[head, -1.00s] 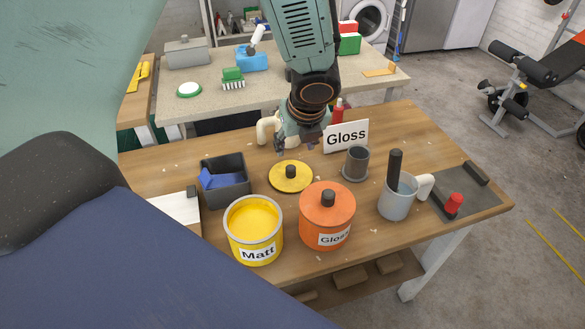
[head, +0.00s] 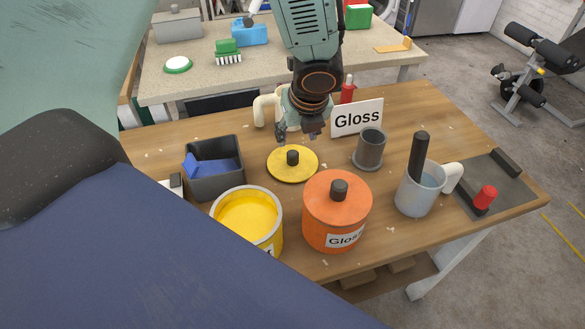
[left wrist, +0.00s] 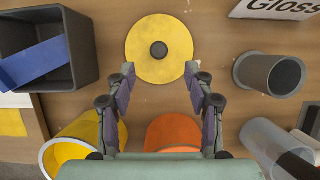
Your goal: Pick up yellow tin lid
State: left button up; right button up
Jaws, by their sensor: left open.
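The yellow tin lid (head: 275,165) lies flat on the wooden table, with a dark round knob (head: 292,158) at its middle. In the left wrist view the lid (left wrist: 150,33) is at the top centre, its lower edge between the fingertips. My left gripper (head: 296,137) points down above the lid's far side in the head view. Its fingers (left wrist: 159,73) are spread apart with nothing between them at the knob, which lies beyond the tips in the wrist view. The open yellow paint tin (head: 247,222) stands nearer. My right gripper is not in view.
An orange lidded tin (head: 336,220) stands close in front of the lid. A dark bin (head: 216,184) with a blue thing is to the left, a grey cup (head: 369,150) to the right. A "Gloss" sign (head: 357,118) and a mug (head: 415,190) stand further right.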

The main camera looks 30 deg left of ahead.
aim_at(293, 153)
pick_arm(q)
jog(key=b+x, duration=0.4)
jog(key=x, duration=0.4)
jog(key=shift+s+d+f, duration=0.1)
jog(key=shift+s+f, duration=0.05)
jog(key=shift+f, duration=0.15)
jog(key=shift+f+b, duration=0.25)
jog(key=shift+b, duration=0.05)
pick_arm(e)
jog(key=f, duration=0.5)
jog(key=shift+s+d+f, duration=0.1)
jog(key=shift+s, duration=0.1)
pick_arm(q)
jog(key=shift+r, duration=0.15)
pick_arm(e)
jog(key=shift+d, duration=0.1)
pick_arm(q)
jog(key=shift+c, duration=0.7)
jog(key=c, duration=0.6)
grip_shut()
